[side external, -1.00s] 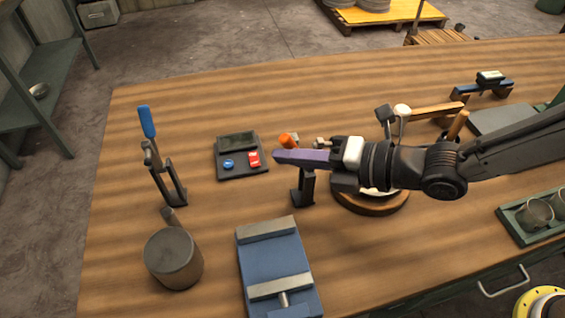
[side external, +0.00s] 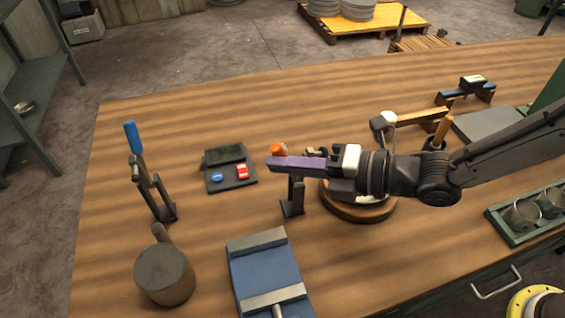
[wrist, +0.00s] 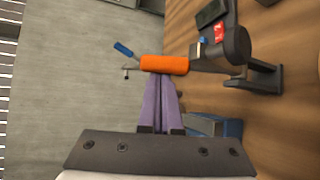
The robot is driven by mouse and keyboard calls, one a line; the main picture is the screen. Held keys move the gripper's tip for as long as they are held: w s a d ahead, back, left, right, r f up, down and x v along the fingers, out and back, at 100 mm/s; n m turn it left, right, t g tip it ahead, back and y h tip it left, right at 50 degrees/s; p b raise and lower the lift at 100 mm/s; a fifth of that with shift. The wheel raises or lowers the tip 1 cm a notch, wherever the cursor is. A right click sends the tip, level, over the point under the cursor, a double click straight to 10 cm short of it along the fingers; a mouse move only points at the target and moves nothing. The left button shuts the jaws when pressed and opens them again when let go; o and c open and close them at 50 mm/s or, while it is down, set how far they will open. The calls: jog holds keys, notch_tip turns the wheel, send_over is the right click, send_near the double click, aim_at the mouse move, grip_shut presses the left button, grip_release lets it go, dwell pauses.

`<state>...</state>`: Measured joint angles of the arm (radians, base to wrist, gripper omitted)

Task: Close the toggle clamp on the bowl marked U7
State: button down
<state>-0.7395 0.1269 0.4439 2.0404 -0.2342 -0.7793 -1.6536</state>
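A toggle clamp with an orange handle (side external: 277,149) stands on a dark post (side external: 292,200) mid-table. A pale bowl (side external: 364,199) on a round wooden base (side external: 360,212) is behind my gripper and mostly hidden. No U7 marking is legible. My gripper (side external: 273,164) has purple fingers, which lie together at the orange handle in the side view. In the wrist view my gripper (wrist: 162,80) also shows its fingers together, their tips meeting the orange handle (wrist: 165,65), which lies across them. Whether they touch it is unclear.
A second clamp with a blue handle (side external: 131,137) stands upright at left. A dark panel (side external: 230,180) with blue and red buttons lies behind. A blue vise (side external: 262,268) and dark cylinder (side external: 165,275) are in front. A green cup tray (side external: 520,233) is right.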

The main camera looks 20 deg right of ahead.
aim_at(327, 156)
jog(key=shift+w+d+f+m+t+y, duration=0.1)
jog(key=shift+d+m+t+y, duration=0.35)
jog(key=shift+d, duration=0.9)
jog(key=shift+s+d+f+m+t+y, duration=0.25)
jog(key=shift+d+m+y, duration=0.4)
jog(key=shift+d, duration=0.75)
jog(key=shift+w+d+m+t+y, duration=0.35)
jog(key=shift+d+y, duration=0.35)
jog(key=shift+d, duration=0.65)
jog(key=shift+s+d+f, duration=0.15)
jog(key=shift+d+f, duration=0.8)
jog(key=shift+d, duration=0.15)
jog(key=shift+f, duration=0.15)
notch_tip(327, 156, up, 4)
jog(key=s+a, duration=0.1)
jog(key=a, duration=0.1)
jog(key=s+d+f, duration=0.4)
jog(key=s+f, duration=0.2)
jog(key=f, duration=0.1)
jog(key=shift+d+f, duration=0.2)
